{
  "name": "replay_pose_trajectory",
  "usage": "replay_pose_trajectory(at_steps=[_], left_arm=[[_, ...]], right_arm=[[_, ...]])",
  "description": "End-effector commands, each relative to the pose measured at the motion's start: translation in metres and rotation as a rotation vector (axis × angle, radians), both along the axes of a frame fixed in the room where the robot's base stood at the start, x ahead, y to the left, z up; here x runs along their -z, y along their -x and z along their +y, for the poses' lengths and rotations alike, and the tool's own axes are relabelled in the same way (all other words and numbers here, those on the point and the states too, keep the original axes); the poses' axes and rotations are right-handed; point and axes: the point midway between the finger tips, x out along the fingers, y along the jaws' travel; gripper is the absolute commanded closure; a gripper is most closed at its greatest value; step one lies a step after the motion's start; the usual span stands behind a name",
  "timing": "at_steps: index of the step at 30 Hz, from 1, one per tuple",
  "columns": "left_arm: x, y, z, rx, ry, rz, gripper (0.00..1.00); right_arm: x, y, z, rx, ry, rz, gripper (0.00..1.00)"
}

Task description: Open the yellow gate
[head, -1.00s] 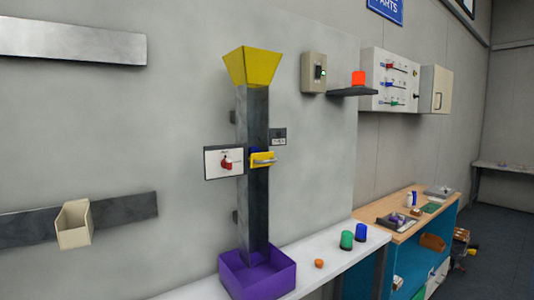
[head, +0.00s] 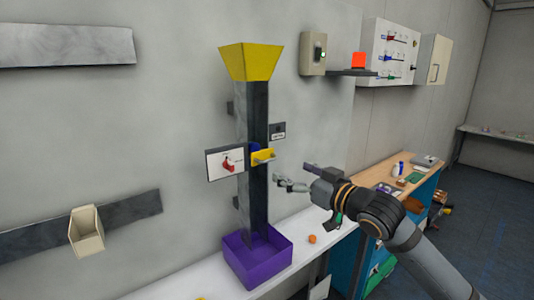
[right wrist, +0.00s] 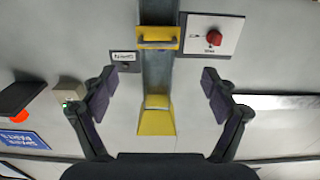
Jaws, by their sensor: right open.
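The yellow gate (head: 263,157) is a small plate with a handle across the front of a grey vertical chute (head: 254,205), about halfway down. In the right wrist view, which appears upside down, the gate (right wrist: 158,38) is at the top centre with its dark handle bar across it. My right gripper (head: 287,184) is to the right of the chute and slightly below the gate, apart from it. In the right wrist view its two fingers (right wrist: 162,82) are spread wide with nothing between them. My left gripper is not in view.
A yellow funnel (head: 251,62) tops the chute, and a purple bin (head: 257,262) stands below it. A panel with a red knob (head: 228,164) is left of the gate. A small label plate (head: 278,131) is to its right. An orange piece (head: 312,239) lies on the white shelf.

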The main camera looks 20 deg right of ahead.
Motion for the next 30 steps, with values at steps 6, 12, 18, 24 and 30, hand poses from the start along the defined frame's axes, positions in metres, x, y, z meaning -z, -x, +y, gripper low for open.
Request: replay_pose_trajectory(at_steps=[6,12,18,24,30], left_arm=[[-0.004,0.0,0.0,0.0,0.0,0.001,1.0],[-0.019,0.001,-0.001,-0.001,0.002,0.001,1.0],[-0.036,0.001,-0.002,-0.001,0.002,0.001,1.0],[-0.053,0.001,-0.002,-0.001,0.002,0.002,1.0],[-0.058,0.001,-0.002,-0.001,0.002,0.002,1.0]], right_arm=[[-0.002,-0.004,0.0,0.002,-0.006,-0.001,0.14],[-0.004,-0.022,0.007,0.001,-0.012,-0.001,0.14],[-0.005,-0.049,0.018,-0.001,-0.011,0.001,0.14],[-0.004,-0.082,0.03,0.0,-0.006,0.001,0.14],[0.0,-0.098,0.035,0.001,-0.001,0.001,0.14]])
